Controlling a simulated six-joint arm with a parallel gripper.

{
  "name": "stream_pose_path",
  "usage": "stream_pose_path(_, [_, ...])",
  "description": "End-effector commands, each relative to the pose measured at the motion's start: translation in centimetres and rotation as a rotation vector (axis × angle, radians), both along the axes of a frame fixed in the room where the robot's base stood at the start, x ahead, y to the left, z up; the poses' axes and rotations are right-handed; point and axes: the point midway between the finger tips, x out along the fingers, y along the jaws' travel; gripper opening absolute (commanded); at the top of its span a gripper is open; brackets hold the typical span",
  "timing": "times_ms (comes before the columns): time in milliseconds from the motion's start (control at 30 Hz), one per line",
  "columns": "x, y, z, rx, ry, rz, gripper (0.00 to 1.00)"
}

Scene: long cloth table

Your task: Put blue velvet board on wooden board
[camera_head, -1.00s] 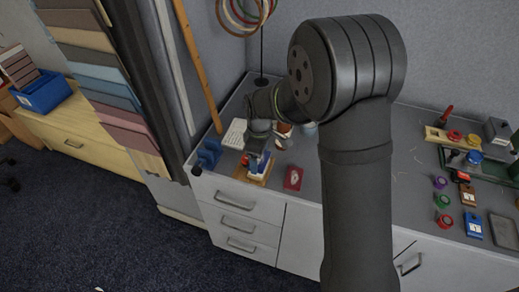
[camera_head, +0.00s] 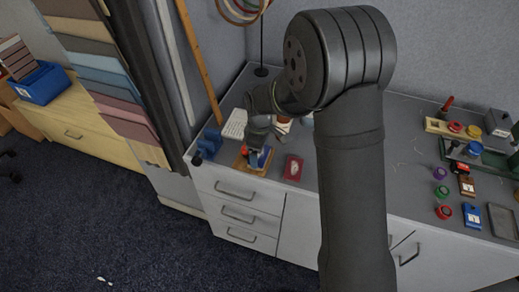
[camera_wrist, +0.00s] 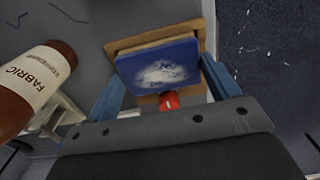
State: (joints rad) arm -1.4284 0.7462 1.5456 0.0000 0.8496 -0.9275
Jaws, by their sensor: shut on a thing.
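The blue velvet board (camera_wrist: 158,68) has a pale worn patch on its face. It lies between the two blue fingers of my gripper (camera_wrist: 163,72), which is shut on it. The wooden board (camera_wrist: 199,36) shows under and around it in the wrist view. I cannot tell whether the two boards touch. A red piece (camera_wrist: 169,100) shows at the velvet board's near edge. In the head view, my gripper (camera_head: 257,143) is low over the wooden board (camera_head: 241,164) at the table's front edge, and the blue velvet board (camera_head: 265,157) is partly hidden by it.
A dark red card (camera_head: 292,167) lies just right of the wooden board. A blue holder (camera_head: 210,143) stands to the left. A brown bottle labelled FABRIC (camera_wrist: 38,85) is close beside my gripper. Several small tools and spools lie far right on the table (camera_head: 400,130).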

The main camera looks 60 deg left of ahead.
Motion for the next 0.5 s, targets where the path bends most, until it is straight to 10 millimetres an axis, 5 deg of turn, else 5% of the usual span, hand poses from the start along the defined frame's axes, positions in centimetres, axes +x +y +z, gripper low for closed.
stream_pose_path(267, [-0.01, -0.01, -0.36, 0.000, 0.000, 0.000, 0.58])
stream_pose_path(300, [0.00, 0.00, -0.33, 0.000, 0.000, 0.000, 0.89])
stream_pose_path(367, [0.00, 0.00, -0.32, 0.000, 0.000, 0.000, 1.00])
stream_pose_path(500, [0.00, 0.00, -0.32, 0.000, 0.000, 0.000, 1.00])
